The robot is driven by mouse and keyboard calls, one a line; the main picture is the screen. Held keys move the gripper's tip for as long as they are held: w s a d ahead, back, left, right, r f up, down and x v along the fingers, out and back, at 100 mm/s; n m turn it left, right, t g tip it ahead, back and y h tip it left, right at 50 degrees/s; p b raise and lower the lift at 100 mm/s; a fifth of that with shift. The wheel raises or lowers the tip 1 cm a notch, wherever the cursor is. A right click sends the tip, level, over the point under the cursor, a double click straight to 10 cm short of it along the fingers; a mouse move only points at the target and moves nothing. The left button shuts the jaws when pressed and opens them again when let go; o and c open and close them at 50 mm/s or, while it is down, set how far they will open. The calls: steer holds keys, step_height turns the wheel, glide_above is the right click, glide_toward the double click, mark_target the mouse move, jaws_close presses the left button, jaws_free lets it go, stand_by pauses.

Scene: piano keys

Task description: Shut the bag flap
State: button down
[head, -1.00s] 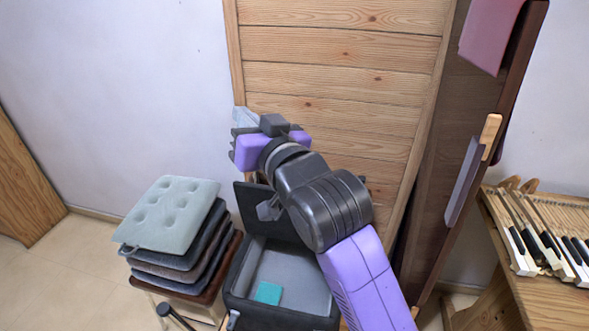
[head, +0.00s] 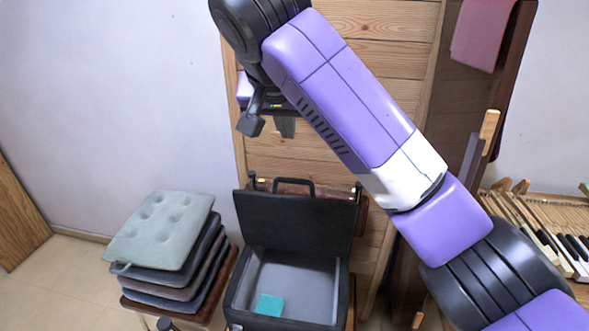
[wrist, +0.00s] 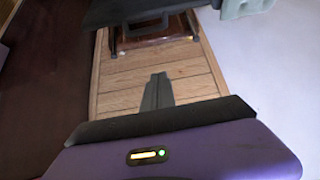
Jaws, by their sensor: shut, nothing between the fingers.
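The bag (head: 238,300) is a dark box-like case with a grey lining, low in the middle of the head view. Its black flap (head: 290,221) stands raised at the back, with a handle on its top edge, so the inside shows. A teal block (head: 269,305) lies inside. My gripper (head: 285,127) is above and behind the flap, apart from it, partly hidden by my arm. In the wrist view my gripper's fingers (wrist: 157,92) are together and empty. The flap also shows at the top of the wrist view (wrist: 120,12).
A stool with stacked cushions (head: 165,232) stands left of the bag. A wooden panel (head: 400,65) leans behind it, with a dark board (head: 465,100) beside it. A bench with piano keys (head: 550,235) is at the right. Free air lies above the open bag.

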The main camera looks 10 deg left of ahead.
steer(key=shift+m, duration=0.3)
steer(key=shift+w+d+f, duration=0.15)
steer(key=shift+w+f, duration=0.1)
steer(key=shift+f, duration=1.35)
steer(key=shift+w+d+f, duration=0.2)
steer(key=shift+w+f, duration=0.05)
steer(key=shift+f, duration=1.4)
steer(key=shift+w+d+f, duration=0.15)
steer(key=shift+w+f, duration=0.1)
steer(key=shift+f, duration=1.35)
steer(key=shift+b, duration=0.3)
